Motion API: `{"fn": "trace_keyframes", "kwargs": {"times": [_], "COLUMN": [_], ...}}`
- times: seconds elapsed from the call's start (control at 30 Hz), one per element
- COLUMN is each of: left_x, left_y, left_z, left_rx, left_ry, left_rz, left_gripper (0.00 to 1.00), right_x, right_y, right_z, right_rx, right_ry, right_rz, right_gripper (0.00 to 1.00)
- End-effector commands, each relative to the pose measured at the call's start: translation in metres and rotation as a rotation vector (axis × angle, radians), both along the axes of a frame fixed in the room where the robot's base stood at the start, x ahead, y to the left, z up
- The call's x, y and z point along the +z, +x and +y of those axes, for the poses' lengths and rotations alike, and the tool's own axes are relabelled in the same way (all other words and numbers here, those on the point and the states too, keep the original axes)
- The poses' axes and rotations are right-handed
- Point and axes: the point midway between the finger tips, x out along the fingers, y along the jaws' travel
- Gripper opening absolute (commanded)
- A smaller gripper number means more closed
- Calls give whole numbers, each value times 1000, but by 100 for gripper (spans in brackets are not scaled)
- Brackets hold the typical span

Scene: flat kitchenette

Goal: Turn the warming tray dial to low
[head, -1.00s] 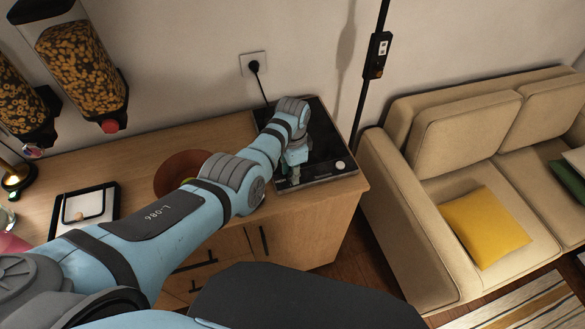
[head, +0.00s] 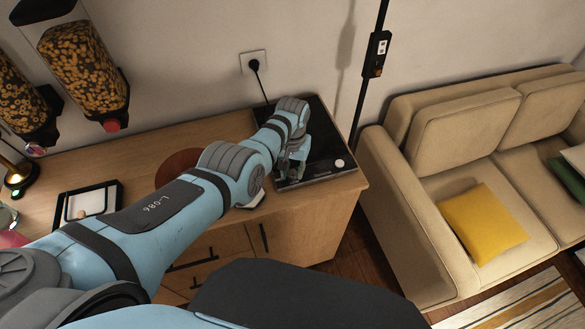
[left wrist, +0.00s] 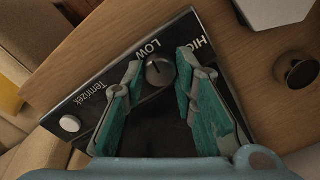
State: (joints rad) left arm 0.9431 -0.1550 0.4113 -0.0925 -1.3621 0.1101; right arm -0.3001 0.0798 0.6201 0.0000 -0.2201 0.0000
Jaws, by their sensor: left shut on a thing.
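The black warming tray (head: 325,140) lies on the right end of the wooden cabinet top. In the left wrist view its front panel (left wrist: 108,78) carries the words LOW and HIGH, a dark round dial (left wrist: 159,72) and a white button (left wrist: 70,123). The dial's pale mark seems to point toward LOW. My left gripper (left wrist: 160,66) is shut on the dial, with a teal-padded finger on each side of it. In the head view my left gripper (head: 292,172) is at the tray's front edge, and the dial is hidden there. My right gripper is not in view.
A black-framed tray (head: 68,204) lies farther left. A black pole (head: 366,95) and a beige sofa (head: 400,180) stand right of the cabinet. A cord runs to the wall socket (head: 253,62).

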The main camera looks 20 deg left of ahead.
Motion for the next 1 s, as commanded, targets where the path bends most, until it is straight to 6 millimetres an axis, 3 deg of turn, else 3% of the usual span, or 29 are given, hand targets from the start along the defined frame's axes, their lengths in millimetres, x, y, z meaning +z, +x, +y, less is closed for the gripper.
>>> {"fn": "trace_keyframes", "kwargs": {"times": [0.33,0.87,0.9,1.0], "left_x": [2,2,2,1], "left_y": [2,2,2,2], "left_z": [1,1,1,1], "left_rx": [144,167,167,167], "left_ry": [1,1,1,1], "left_rz": [-6,-7,-7,-5], "left_gripper": [0,0,32,46], "right_x": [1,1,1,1], "right_y": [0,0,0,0], "right_z": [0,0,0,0], "right_rx": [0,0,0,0], "right_ry": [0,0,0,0], "right_rz": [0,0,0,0], "right_gripper": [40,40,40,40]}}
